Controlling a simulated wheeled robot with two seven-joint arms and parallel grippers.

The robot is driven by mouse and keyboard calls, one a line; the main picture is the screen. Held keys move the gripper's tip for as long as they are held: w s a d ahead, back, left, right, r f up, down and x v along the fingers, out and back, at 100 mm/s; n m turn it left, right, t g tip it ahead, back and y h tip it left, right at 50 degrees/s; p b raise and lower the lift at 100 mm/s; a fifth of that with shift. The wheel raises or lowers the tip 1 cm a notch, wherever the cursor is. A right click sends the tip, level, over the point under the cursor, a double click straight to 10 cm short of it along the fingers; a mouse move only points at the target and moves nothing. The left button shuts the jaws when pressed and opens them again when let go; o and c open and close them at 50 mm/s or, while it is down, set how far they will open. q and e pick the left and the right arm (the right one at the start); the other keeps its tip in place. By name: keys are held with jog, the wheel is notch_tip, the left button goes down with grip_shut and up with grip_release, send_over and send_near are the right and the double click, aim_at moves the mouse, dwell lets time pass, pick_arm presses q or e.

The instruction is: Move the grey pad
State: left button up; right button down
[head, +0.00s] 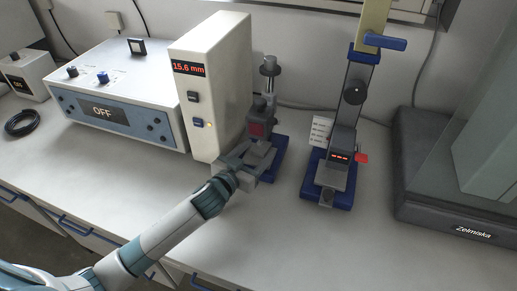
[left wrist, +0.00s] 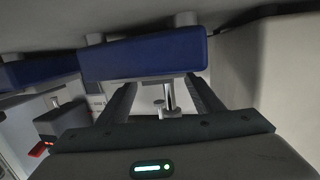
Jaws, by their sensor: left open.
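My left gripper (head: 250,157) reaches in from the left to a small measuring stand with a blue base (head: 277,160). Its jaws are apart around the front of this stand. A small grey flat piece shows between or behind the fingers, but I cannot tell surely that it is the grey pad. In the left wrist view the open fingers (left wrist: 163,92) point toward the blue base (left wrist: 145,55), with a shiny metal pin (left wrist: 170,95) between them. They do not visibly grip anything. My right gripper is not in view.
A tall white unit (head: 213,95) reading 15.6 mm stands close left of my gripper. A second blue-based stand (head: 330,190) is to the right, and a dark glass-sided machine (head: 450,190) is at far right. A control box (head: 120,95) stands at left. The front bench is clear.

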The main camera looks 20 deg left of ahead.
pick_arm(q)
jog(key=shift+w+d, duration=0.15)
jog(key=shift+w, duration=0.3)
jog(key=c, duration=1.2)
jog(key=o, duration=1.1)
jog(key=shift+o, duration=0.2)
jog(key=shift+s, duration=0.15)
